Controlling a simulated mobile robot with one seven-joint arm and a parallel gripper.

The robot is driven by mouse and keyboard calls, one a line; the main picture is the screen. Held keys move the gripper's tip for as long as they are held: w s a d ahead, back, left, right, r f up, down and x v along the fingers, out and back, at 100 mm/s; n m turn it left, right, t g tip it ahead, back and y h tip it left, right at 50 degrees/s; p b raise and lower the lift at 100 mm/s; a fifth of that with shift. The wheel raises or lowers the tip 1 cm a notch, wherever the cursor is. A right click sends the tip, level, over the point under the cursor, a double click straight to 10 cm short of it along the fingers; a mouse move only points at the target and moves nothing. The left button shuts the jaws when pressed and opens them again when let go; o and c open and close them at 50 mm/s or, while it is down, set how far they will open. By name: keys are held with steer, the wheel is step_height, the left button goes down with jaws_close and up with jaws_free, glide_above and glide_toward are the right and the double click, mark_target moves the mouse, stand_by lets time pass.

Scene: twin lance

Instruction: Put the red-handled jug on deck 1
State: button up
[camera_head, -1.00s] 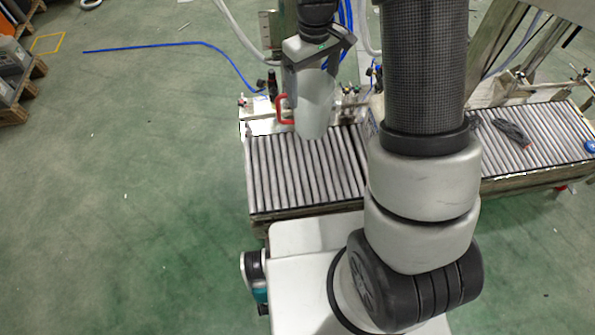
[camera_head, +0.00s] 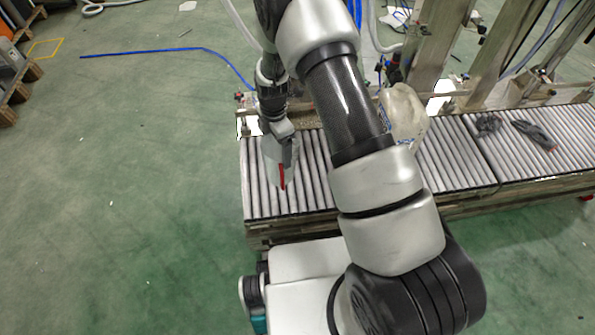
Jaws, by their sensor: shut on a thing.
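The pale jug (camera_head: 268,158) hangs below my gripper (camera_head: 283,150) over the left part of the roller conveyor (camera_head: 258,200). Its red handle (camera_head: 283,176) faces toward the camera. My gripper is shut on the jug and hides much of it. I cannot tell whether the jug's base touches the rollers. No label shows which conveyor section is deck 1.
A pale, filled bag (camera_head: 403,115) stands on the rollers right of my arm. A dark glove-like item (camera_head: 535,134) and a smaller dark item (camera_head: 488,123) lie farther right. Metal posts rise behind the conveyor. The rollers nearest the jug look clear.

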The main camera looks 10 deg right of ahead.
step_height(320, 180, down, 9)
steer(key=shift+b, duration=0.9)
steer(key=shift+f, duration=0.25)
steer(key=o, duration=1.4)
steer(key=shift+r, duration=0.1)
steer(key=shift+o, duration=0.2)
steer(key=shift+r, duration=0.1)
